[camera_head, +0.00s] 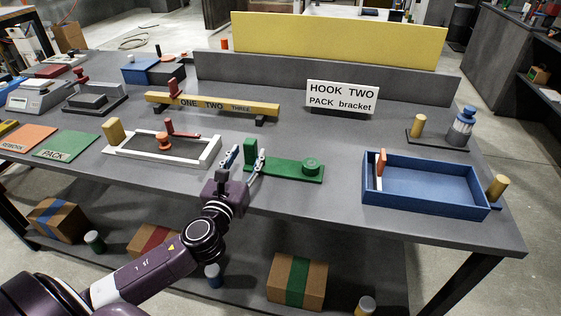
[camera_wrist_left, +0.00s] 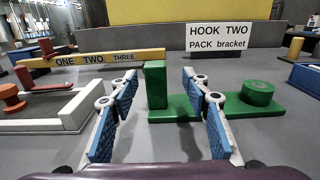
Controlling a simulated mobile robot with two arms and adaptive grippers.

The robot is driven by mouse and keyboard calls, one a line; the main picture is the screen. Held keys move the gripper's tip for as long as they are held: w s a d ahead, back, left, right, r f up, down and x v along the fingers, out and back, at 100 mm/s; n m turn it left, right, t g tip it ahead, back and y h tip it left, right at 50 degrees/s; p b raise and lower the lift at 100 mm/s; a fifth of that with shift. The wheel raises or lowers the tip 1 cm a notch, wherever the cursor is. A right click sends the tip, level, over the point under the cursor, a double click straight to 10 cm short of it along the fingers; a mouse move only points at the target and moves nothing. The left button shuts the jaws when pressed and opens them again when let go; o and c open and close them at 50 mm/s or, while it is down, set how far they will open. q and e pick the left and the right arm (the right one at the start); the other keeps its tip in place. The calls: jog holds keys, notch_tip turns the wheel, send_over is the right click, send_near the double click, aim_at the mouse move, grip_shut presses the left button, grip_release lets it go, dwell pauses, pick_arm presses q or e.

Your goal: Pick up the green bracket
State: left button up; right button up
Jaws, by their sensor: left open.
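The green bracket (camera_head: 285,169) lies on the grey table near its front edge, with an upright block at its left end and a round knob on its right end. It also shows in the left wrist view (camera_wrist_left: 181,108). My left gripper (camera_head: 241,160) is open at the bracket's left end. In the left wrist view the blue-padded fingers (camera_wrist_left: 158,95) stand on either side of the upright block, with gaps visible. Whether either finger touches the bracket cannot be told. My right gripper is not in view.
A white frame (camera_head: 125,153) with red parts lies to the left, and a blue tray (camera_head: 420,203) stands to the right. A yellow numbered bar (camera_head: 215,104) and a sign (camera_head: 342,97) stand behind. Bare table lies between bracket and tray.

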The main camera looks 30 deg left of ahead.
aim_at(248, 150)
pick_arm(q)
jog(key=shift+w+a+f, duration=0.15)
jog(key=shift+w+a, duration=0.2)
jog(key=shift+w, duration=0.25)
jog(key=shift+w+a+f, duration=0.1)
jog(key=shift+w+a, duration=0.2)
jog(key=shift+w, duration=0.3)
jog(key=shift+x, duration=1.1)
jog(key=shift+w+f+p, duration=0.15)
jog(key=shift+p, duration=0.15)
jog(key=c, duration=1.1)
grip_shut()
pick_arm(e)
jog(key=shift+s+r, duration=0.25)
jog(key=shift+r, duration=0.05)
